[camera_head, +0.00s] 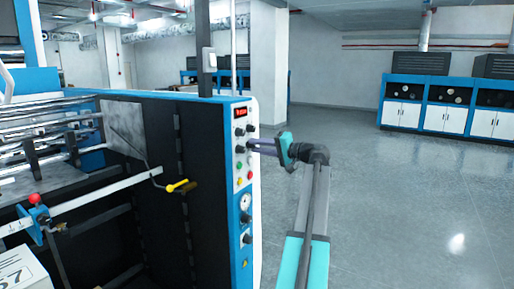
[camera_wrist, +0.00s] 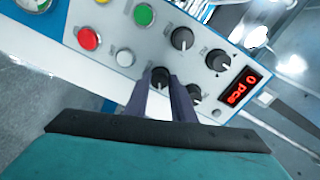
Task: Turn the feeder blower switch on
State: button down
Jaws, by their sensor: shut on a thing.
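The control panel (camera_head: 240,190) is a tall white and blue strip on the end of the dark machine. It carries black rotary switches, coloured buttons and a red display. My gripper (camera_head: 252,146) reaches it from the right, at the second row of switches below the display. In the wrist view my gripper (camera_wrist: 162,86) has its two dark fingers on either side of a black rotary switch (camera_wrist: 160,77), shut on it. The switch has a white pointer mark; the fingers partly cover it. The labels are too small to read, so I cannot tell its name.
Neighbouring black knobs (camera_wrist: 182,38) sit close by, one (camera_wrist: 192,93) right beside the fingers. A green button (camera_wrist: 144,14), a white button (camera_wrist: 125,57) and a red button (camera_wrist: 89,38) are near. A yellow-handled lever (camera_head: 180,186) sticks out at left. The floor (camera_head: 410,200) at right is clear.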

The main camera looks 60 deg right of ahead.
jog(key=c, duration=1.5)
grip_release()
jog(key=shift+s+a+r+b, duration=0.1)
jog(key=shift+s+b, duration=0.5)
jog(key=shift+s, duration=1.7)
jog(key=shift+s+a+r+b, duration=0.15)
jog(key=shift+s+b, duration=0.4)
jog(key=shift+s, duration=1.8)
jog(key=shift+s+r+b, duration=0.1)
jog(key=shift+s+b, duration=0.5)
jog(key=shift+s, duration=1.7)
